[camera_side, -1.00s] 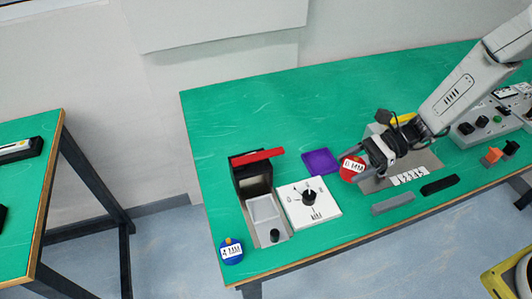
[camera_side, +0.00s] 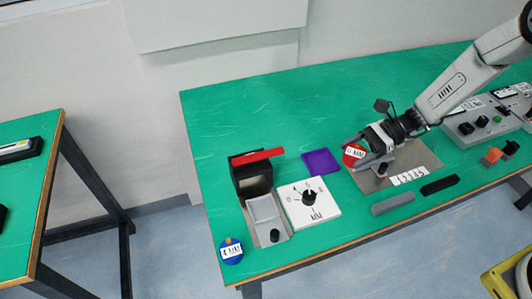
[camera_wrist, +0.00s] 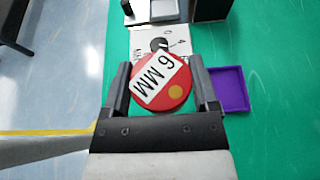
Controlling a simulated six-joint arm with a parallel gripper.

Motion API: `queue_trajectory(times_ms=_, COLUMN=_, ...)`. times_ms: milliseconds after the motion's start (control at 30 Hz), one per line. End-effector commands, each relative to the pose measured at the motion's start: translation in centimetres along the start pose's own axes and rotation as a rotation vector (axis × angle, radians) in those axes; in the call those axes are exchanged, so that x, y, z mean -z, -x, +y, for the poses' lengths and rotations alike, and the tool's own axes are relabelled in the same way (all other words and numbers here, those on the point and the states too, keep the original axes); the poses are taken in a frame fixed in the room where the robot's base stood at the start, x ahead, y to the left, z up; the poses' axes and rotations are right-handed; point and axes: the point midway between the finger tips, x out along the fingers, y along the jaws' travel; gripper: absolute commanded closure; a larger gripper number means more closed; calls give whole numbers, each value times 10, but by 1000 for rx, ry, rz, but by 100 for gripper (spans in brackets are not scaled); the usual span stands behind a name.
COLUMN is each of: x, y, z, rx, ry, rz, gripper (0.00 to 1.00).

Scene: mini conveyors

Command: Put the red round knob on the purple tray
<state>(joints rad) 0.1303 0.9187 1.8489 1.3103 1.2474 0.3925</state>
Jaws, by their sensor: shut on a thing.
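The red round knob (camera_side: 352,155) carries a white "6 MM" label and a small orange spot. My gripper (camera_side: 362,157) is shut on it. In the wrist view the knob (camera_wrist: 161,84) sits between the two fingers of my gripper (camera_wrist: 162,88), label facing the camera. The purple tray (camera_side: 320,161) lies flat on the green table and looks empty. It is left of the knob in the side view. In the wrist view the tray (camera_wrist: 229,89) is just right of the right finger. The knob's height above the table is hard to tell.
A white dial box (camera_side: 325,210) and a black holder with a red bar (camera_side: 258,156) stand left of my gripper. A blue round knob (camera_side: 231,252) is at the front left corner. A metal plate (camera_side: 428,160) lies below my gripper. Green table behind the tray is clear.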

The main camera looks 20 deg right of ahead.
Motion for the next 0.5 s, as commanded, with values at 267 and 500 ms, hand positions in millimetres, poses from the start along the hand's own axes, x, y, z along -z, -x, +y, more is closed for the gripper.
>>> queue_trajectory(times_ms=267, x=12, y=-13, z=-33, rx=-1, ry=1, rz=0, gripper=93)
queue_trajectory(times_ms=500, x=23, y=-24, z=-57, rx=-2, ry=-1, rz=-1, gripper=93)
